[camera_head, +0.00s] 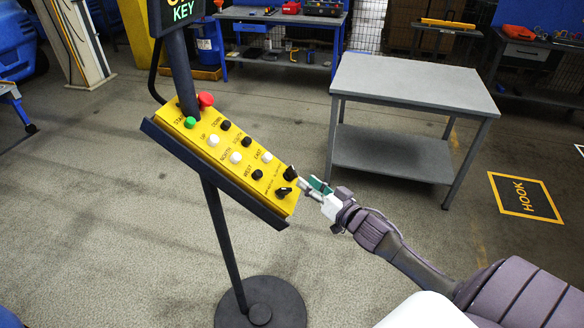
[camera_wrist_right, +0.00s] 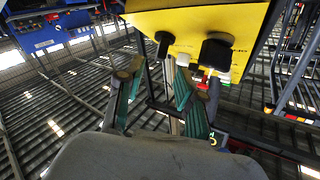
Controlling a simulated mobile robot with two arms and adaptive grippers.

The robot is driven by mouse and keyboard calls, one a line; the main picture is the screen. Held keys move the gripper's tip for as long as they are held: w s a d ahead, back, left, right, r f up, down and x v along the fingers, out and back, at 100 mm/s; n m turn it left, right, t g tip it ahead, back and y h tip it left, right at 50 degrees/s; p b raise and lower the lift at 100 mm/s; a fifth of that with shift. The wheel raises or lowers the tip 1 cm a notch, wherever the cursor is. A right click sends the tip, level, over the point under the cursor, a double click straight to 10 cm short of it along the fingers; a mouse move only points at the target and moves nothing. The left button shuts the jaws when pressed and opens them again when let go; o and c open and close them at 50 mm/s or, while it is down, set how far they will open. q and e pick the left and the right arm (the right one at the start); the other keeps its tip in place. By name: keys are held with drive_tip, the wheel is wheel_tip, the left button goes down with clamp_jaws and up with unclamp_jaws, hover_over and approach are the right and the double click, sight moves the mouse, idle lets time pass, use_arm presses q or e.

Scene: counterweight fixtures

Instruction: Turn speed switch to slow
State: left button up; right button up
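A yellow control panel (camera_head: 220,150) is tilted on a dark stand, with several round buttons on it. Two black knobs sit at its lower right end, an upper knob (camera_head: 290,173) and a lower knob (camera_head: 282,192). The labels are too small to tell which is the speed switch. My right gripper (camera_head: 304,187) is just right of these knobs. In the right wrist view its green-padded fingers (camera_wrist_right: 155,72) are apart with nothing between them. One knob (camera_wrist_right: 164,45) and a larger-looking knob (camera_wrist_right: 217,52) show beyond the fingertips. My left gripper is not in view.
The stand's round base (camera_head: 285,300) is on the floor below the panel. A grey table (camera_head: 415,82) stands behind to the right. A dark display (camera_head: 178,12) rises above the panel. Blue workbenches (camera_head: 280,17) are farther back. The floor around the stand is mostly clear.

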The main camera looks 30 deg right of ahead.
sight(295, 172)
drive_tip(key=w, duration=0.2)
drive_tip(key=w+p, duration=0.1)
drive_tip(key=w, duration=0.2)
drive_tip(key=shift+w+a+r, duration=0.1)
drive_tip(key=shift+w+a, duration=0.25)
drive_tip(key=shift+w, duration=0.05)
drive_tip(key=shift+w+a, duration=0.1)
drive_tip(key=shift+w, duration=0.55)
clamp_jaws()
